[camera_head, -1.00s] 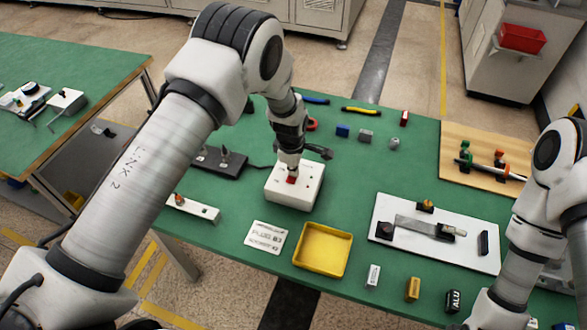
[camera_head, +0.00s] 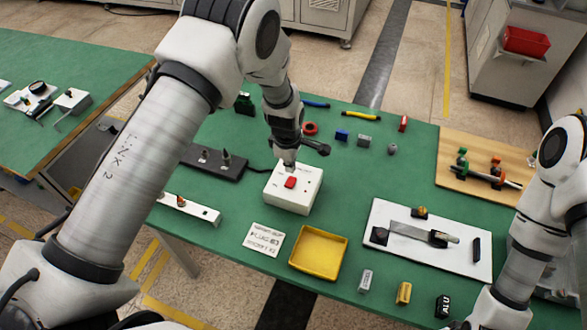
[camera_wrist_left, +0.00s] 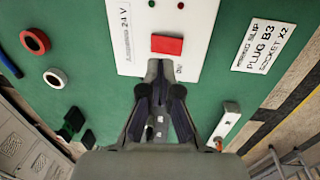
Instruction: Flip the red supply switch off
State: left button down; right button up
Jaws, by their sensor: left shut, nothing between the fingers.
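The red supply switch (camera_head: 290,182) sits on top of a white box (camera_head: 291,202) on the green table. In the left wrist view the red switch (camera_wrist_left: 167,45) lies just beyond my fingertips, on the white panel marked 24 V (camera_wrist_left: 130,30). My left gripper (camera_head: 289,165) is shut and empty, over the back edge of the box behind the switch. In the left wrist view its fingertips (camera_wrist_left: 160,70) are close to the switch, and a small gap shows. Which way the switch is tilted is hard to tell. My right gripper is not in view; only my right arm shows.
A yellow tray (camera_head: 318,252) and a label card (camera_head: 264,239) lie in front of the box. A dark block with pegs (camera_head: 213,161) is to the left. A white board with a lever (camera_head: 440,240) and a wooden board (camera_head: 490,165) are to the right.

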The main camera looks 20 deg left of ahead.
pick_arm(q)
notch_tip(320, 180, up, 9)
jog(key=w+b, duration=0.1)
jog(key=b, duration=0.1)
jog(key=shift+w+d+b, duration=0.15)
jog(key=shift+b, duration=0.15)
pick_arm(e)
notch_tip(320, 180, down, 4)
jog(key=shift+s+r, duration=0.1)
pick_arm(q)
jog(key=shift+f, duration=0.1)
